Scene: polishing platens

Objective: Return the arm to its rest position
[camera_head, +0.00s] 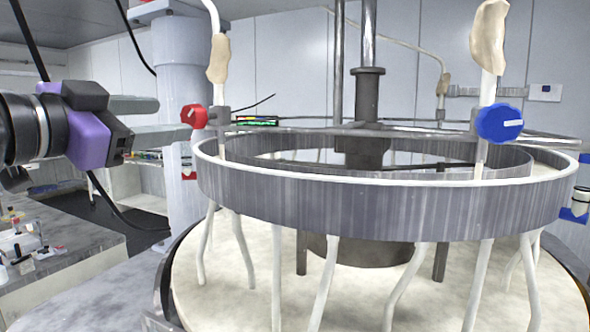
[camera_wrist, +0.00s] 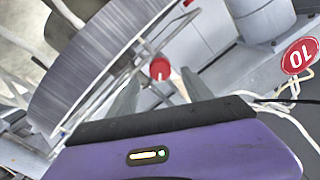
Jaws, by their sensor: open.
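My gripper (camera_head: 172,119) is at the left of the head view, purple and black, with two grey fingers pointing right. The fingers are apart and nothing is held between them. A red knob (camera_head: 194,116) on a white pipe is close to the fingertips. In the wrist view the red knob (camera_wrist: 160,68) shows between the two fingers, beyond their tips. The gap between fingers and knob is hard to judge. My black wrist and arm are partly cut off at the left edge.
A grey ring (camera_head: 360,208) on white tubes stands over the pale round platen (camera_head: 250,285). A blue knob (camera_head: 500,123) is on the right pipe. A grey column (camera_head: 183,110) stands behind my gripper. A bench (camera_head: 85,255) with small items is at lower left.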

